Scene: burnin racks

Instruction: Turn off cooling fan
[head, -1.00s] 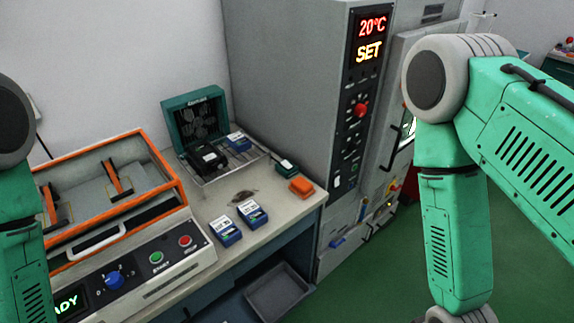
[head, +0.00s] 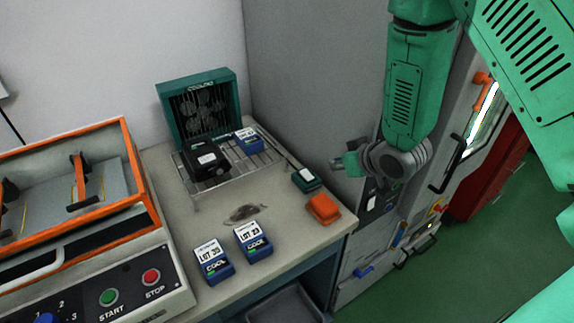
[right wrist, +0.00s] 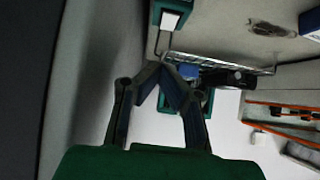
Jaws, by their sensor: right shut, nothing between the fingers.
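The cooling fan (head: 201,106) is a teal box with a dark grille, standing at the back of the bench behind a wire rack (head: 262,165). A small dark green box (head: 306,180) with a pale top sits right of the rack, with a thin dark cable running toward it. It also shows at the top of the right wrist view (right wrist: 170,20). My right gripper (head: 341,164) is shut and empty, above and right of that box, apart from it. In the right wrist view its fingertips (right wrist: 163,67) meet, partly hiding the fan. My left gripper is out of view.
A black device (head: 203,160) and a blue device (head: 247,140) sit on the rack. An orange block (head: 322,209) lies near the bench's right edge. Two blue labelled packs (head: 213,261) are in front.

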